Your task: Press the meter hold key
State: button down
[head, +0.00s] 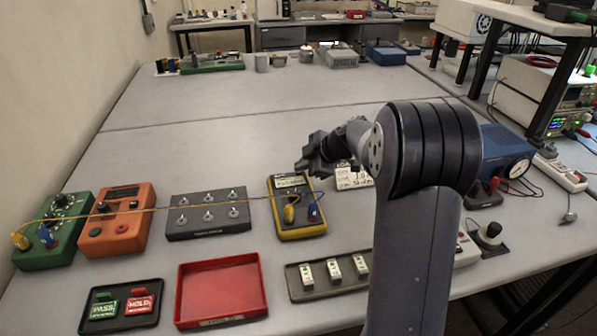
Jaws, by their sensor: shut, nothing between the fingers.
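The yellow meter (312,228) lies on the grey bench in the middle of the head view, with its display lit. A yellow plug (290,213) and a blue plug (314,212) are in its lower part. My gripper (301,168) is shut and empty, near the meter's top right corner in the picture. I cannot tell whether it touches the meter. The hold key cannot be made out; the face is small and partly covered by the plugs and wires.
A yellow wire (170,208) runs left to a green box (68,235). An orange box (117,222) and a grey switch box (208,214) stand between. A black tray (118,321) with PASS and HOLD tags, a red tray (218,287) and a dark tray (290,284) lie in front.

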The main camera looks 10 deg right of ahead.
aim_at(302, 173)
jog(key=shift+r, duration=0.75)
jog(key=shift+r, duration=0.1)
notch_tip(302, 173, up, 5)
jog(key=shift+f+p, duration=0.1)
jog(key=shift+p, duration=0.45)
jog(key=shift+f, duration=0.1)
jog(key=shift+f, duration=0.55)
jog(key=shift+w+r+p, duration=0.1)
jog(key=shift+r+p, duration=0.05)
jog(key=shift+p, duration=0.4)
jog(key=shift+p, duration=0.85)
jog(key=p, duration=0.4)
